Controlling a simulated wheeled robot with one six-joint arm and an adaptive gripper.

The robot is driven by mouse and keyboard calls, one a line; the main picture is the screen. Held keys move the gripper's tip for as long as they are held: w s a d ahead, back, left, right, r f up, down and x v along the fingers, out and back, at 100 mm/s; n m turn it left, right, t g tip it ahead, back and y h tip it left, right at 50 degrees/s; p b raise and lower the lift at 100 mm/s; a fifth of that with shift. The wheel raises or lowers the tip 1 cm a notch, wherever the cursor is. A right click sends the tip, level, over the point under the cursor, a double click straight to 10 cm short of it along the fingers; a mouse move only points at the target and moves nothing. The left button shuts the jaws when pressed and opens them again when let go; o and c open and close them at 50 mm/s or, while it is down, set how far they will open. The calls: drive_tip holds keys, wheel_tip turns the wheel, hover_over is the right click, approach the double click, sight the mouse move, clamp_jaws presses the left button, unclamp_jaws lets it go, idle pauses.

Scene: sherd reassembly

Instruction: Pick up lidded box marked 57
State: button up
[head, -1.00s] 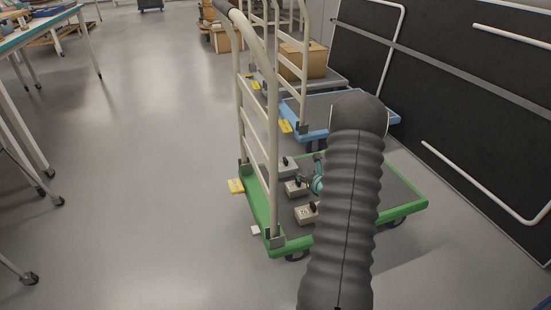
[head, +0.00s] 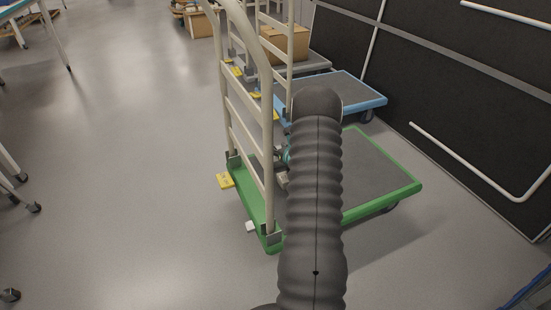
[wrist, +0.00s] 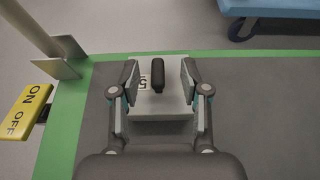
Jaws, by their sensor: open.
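A pale grey lidded box (wrist: 160,103) with a black upright handle (wrist: 158,74) sits on the dark deck of the green-edged cart in the wrist view. A label (wrist: 142,83) on its lid shows a 5; the rest of the mark cannot be read. My gripper (wrist: 159,82) is open, with one finger on each side of the box and its handle between them. Whether the fingers touch the box cannot be told. In the head view my arm hides most of the boxes; only a small pale box part (head: 282,180) shows beside it.
A blue cart (head: 350,92) stands behind. The cart deck to the right is bare.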

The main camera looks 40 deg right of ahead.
drive_tip(key=x, duration=0.4)
drive_tip(key=shift+a+f, duration=0.2)
drive_tip(key=shift+f, duration=0.05)
drive_tip(key=shift+w+d+f, duration=0.15)
drive_tip(key=shift+w, duration=0.35)
clamp_jaws()
